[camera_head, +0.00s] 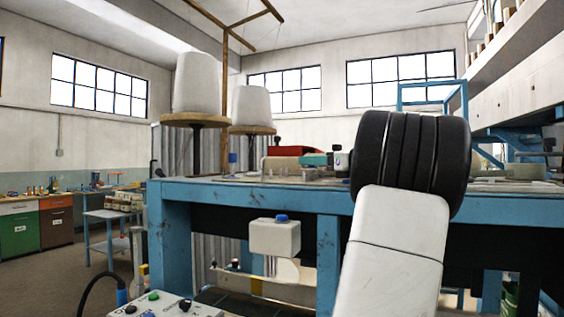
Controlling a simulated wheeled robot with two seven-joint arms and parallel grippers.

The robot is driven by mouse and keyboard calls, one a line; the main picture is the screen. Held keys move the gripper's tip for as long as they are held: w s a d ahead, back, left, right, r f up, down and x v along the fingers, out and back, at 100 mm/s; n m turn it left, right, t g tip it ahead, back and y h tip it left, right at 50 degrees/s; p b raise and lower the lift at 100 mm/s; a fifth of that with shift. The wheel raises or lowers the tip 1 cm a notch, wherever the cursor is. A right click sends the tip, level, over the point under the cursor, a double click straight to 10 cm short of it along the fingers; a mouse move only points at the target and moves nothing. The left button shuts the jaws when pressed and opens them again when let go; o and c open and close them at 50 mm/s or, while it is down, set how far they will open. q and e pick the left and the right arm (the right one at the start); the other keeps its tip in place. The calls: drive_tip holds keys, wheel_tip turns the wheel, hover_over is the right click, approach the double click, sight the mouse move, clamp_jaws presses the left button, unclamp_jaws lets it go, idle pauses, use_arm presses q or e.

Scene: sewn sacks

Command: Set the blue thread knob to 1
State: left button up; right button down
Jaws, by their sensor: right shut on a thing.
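A blue knob (282,218) sits on top of a white box fixed to the front of the blue-framed bench. Another small blue cap (233,158) stands on the bench top beside the thread cones. I cannot tell for sure which is the thread knob, and no numbers are readable. My right arm rises from the lower right, and its black joint hides part of the bench. My right gripper (341,160) shows only in part, small, at the joint's left edge beside a teal part (315,160). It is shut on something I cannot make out. My left gripper is out of view.
Two white thread cones (197,83) stand on wooden discs at the bench's left. A red and beige object (290,156) lies on the bench (252,192). Open floor lies to the left.

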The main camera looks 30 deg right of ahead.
drive_tip(key=m+h, duration=0.3)
drive_tip(key=h, duration=0.1)
drive_tip(key=m+t+h, duration=0.1)
drive_tip(key=m+h, duration=0.1)
drive_tip(key=h, duration=0.2)
drive_tip(key=shift+a+m+h, duration=0.2)
drive_tip(key=shift+m+h, duration=0.2)
drive_tip(key=m+g+h, duration=0.1)
drive_tip(key=h, duration=0.1)
drive_tip(key=m+h, duration=0.2)
drive_tip(key=h, duration=0.1)
drive_tip(key=m+g+h, duration=0.1)
drive_tip(key=m+h, duration=0.1)
drive_tip(key=h, duration=0.1)
drive_tip(key=shift+s+d+g, duration=0.1)
drive_tip(key=shift+d+g, duration=0.2)
drive_tip(key=m+g+h, duration=0.5)
drive_tip(key=g, duration=0.1)
drive_tip(key=shift+a+m+h, duration=0.1)
drive_tip(key=shift+m+h, duration=0.3)
drive_tip(key=shift+w+r+m+g+h, duration=0.1)
drive_tip(key=shift+m+g+h, duration=0.45)
drive_tip(key=shift+m+g, duration=0.8)
drive_tip(key=shift+w+r+m+g+h, duration=0.1)
drive_tip(key=shift+m+g+h, duration=0.6)
drive_tip(key=shift+g, duration=1.15)
drive_tip(key=shift+m, duration=0.25)
